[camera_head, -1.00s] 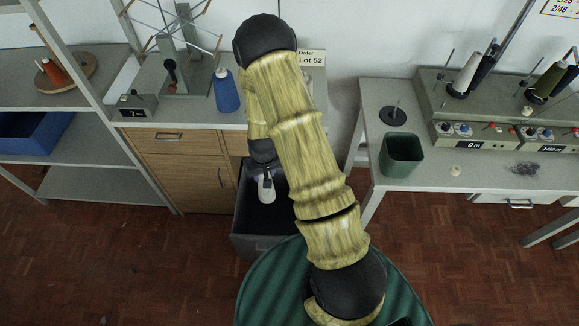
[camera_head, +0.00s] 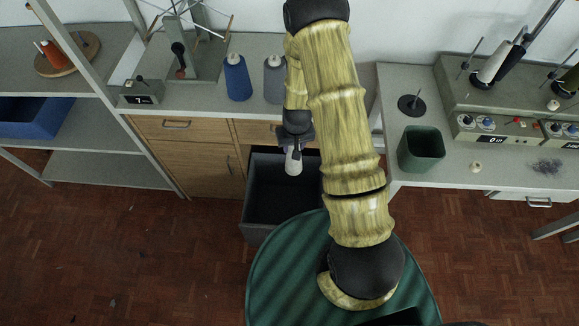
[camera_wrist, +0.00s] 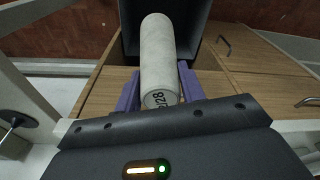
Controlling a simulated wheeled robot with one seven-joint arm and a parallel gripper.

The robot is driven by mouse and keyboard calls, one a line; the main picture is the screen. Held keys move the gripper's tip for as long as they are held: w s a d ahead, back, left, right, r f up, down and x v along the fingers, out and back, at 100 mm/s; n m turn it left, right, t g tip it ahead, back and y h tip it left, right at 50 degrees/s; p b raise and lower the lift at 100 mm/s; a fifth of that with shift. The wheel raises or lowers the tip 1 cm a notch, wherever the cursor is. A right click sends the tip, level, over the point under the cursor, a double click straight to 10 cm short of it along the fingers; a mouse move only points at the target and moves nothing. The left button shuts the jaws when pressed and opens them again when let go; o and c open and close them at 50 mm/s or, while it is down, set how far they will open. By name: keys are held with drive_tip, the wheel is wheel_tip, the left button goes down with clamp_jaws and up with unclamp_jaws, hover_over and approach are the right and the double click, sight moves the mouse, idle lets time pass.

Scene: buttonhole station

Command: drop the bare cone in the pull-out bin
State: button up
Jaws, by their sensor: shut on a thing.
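The bare cone (camera_head: 293,161) is pale and has no yarn on it. My gripper (camera_head: 292,147) is shut on it. In the wrist view the cone (camera_wrist: 158,55) sits between the purple fingers of my gripper (camera_wrist: 158,88), with dark digits on its near end. The pull-out bin (camera_head: 255,210) is a dark grey box drawn out from the cabinet below the counter. In the head view the cone hangs over the back part of the bin. In the wrist view the bin (camera_wrist: 208,12) lies beyond the cone. My arm hides the bin's right side in the head view.
A blue yarn cone (camera_head: 237,80) and a grey one (camera_head: 274,80) stand on the counter (camera_head: 205,100) above the bin. A green bin (camera_head: 421,148) stands on the table (camera_head: 455,175) at right. A blue crate (camera_head: 35,117) sits on the left shelf.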

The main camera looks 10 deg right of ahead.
drive_tip(key=w+f+m+b, duration=0.1)
drive_tip(key=w+f+b, duration=0.2)
drive_tip(key=f+b, duration=1)
drive_tip(key=w+f+m+b, duration=0.2)
drive_tip(key=f+b, duration=1.1)
drive_tip(key=b, duration=0.8)
drive_tip(key=shift+w+m+h, duration=0.3)
drive_tip(key=shift+w, duration=0.55)
wheel_tip(320, 180, down, 6)
drive_tip(key=b, duration=0.5)
